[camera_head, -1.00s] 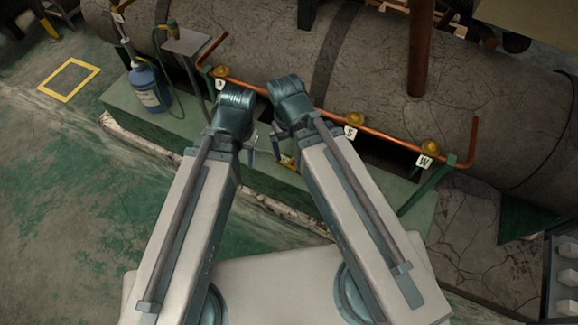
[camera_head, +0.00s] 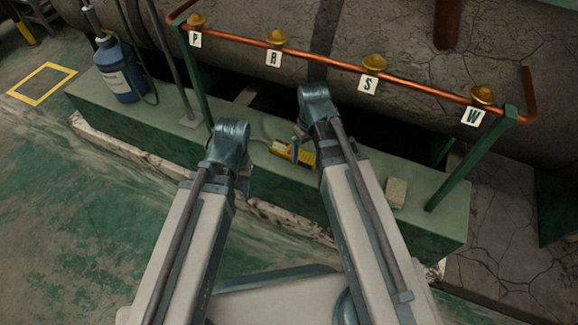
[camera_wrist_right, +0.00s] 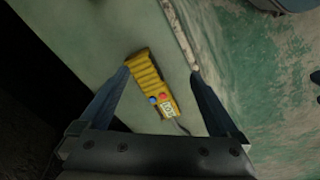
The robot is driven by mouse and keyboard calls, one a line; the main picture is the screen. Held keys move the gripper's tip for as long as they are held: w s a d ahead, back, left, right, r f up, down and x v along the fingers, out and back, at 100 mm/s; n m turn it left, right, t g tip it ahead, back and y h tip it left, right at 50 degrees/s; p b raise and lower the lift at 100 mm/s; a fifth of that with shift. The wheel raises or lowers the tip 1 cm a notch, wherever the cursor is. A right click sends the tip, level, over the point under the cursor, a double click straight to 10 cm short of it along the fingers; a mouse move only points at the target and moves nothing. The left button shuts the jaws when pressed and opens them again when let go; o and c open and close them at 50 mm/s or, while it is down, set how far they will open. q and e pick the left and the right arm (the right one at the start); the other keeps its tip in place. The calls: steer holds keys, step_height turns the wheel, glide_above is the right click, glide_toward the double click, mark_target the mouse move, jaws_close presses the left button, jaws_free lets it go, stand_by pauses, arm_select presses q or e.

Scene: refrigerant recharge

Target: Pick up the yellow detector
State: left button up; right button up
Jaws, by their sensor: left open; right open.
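The yellow detector (camera_head: 303,156) lies on the green ledge (camera_head: 278,183) in the head view, partly covered by my right gripper (camera_head: 299,139). In the right wrist view the detector (camera_wrist_right: 148,77) shows a ribbed yellow body, a red and a blue button, a small display and a grey cable or probe at its lower end. The open fingers of my right gripper (camera_wrist_right: 160,74) appear on either side of it, and nothing is gripped. My left gripper (camera_head: 244,180) hangs left of the detector, open and seemingly empty.
A copper pipe (camera_head: 330,58) with brass valves tagged P, R, S and W runs above the ledge on green posts. A blue bottle (camera_head: 121,78) stands at the ledge's left. A small pale block (camera_head: 396,192) lies to the right. A large grey cylinder lies behind.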

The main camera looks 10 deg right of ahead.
mark_target(303, 155)
steer(key=w+n, duration=0.1)
steer(key=w+f+n, duration=0.1)
steer(key=w+n, duration=0.1)
steer(key=w+f+n, duration=0.1)
steer(key=w, duration=0.1)
steer(key=shift+a+n, duration=0.15)
steer(key=shift+n, duration=0.15)
steer(key=shift+w+a+n, duration=0.1)
steer(key=shift+w+n, duration=0.35)
steer(key=shift+n, duration=0.25)
steer(key=f+b, duration=0.7)
steer(key=b, duration=0.1)
steer(key=shift+s+d+f, duration=0.2)
steer(key=shift+d+f, duration=0.1)
arm_select(q)
step_height(303, 155, down, 9)
steer(key=shift+f, duration=0.2)
arm_select(e)
steer(key=shift+r, duration=0.1)
steer(key=c, duration=1.4)
steer(key=shift+o, duration=0.2)
arm_select(q)
steer(key=shift+r, duration=0.1)
arm_select(e)
steer(key=shift+r, duration=0.1)
